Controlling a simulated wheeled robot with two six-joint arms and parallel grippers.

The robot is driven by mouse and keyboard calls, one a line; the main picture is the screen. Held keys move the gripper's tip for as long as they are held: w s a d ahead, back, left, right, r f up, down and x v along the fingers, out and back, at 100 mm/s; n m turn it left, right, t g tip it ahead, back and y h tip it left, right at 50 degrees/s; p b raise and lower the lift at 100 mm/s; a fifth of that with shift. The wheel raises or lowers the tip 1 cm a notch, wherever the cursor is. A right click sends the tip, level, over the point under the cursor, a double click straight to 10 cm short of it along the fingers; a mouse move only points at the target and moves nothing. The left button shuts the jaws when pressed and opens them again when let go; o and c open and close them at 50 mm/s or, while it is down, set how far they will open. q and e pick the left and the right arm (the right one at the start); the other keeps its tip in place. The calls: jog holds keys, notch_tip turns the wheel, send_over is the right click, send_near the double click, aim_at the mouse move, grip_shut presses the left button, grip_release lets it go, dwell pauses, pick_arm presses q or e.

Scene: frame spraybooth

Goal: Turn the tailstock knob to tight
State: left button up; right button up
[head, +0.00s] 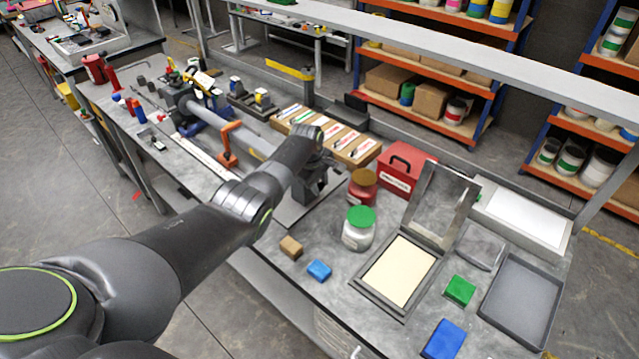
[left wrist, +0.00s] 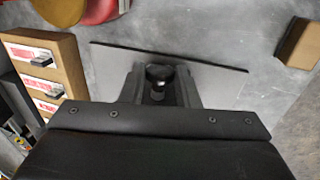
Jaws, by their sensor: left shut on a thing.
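The tailstock knob (left wrist: 159,73) is a small black knob in the left wrist view, with a dull metal stem below it. It sits between the two dark fingers of my left gripper (left wrist: 160,88), which is shut on it. My forearm hides the knob and most of the tailstock there. I cannot read the knob's turn or any tight mark. My right gripper is not in view.
Close by stand a red-brown jar (head: 362,190), a green-lidded jar (head: 358,230), a red case (head: 406,170) and a row of cardboard boxes (head: 362,151). A brown block (head: 291,247) and a blue block (head: 319,270) lie near the bench front. An orange clamp (head: 229,143) stands along the tube.

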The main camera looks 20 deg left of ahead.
pick_arm(q)
jog(key=o, duration=0.9)
jog(key=shift+o, duration=0.2)
jog(key=shift+r, duration=0.1)
jog(key=shift+r, duration=0.5)
jog(key=b+v, duration=0.1)
jog(key=v, duration=1.5)
jog(key=shift+s+b, duration=0.2)
jog(key=shift+b, duration=0.1)
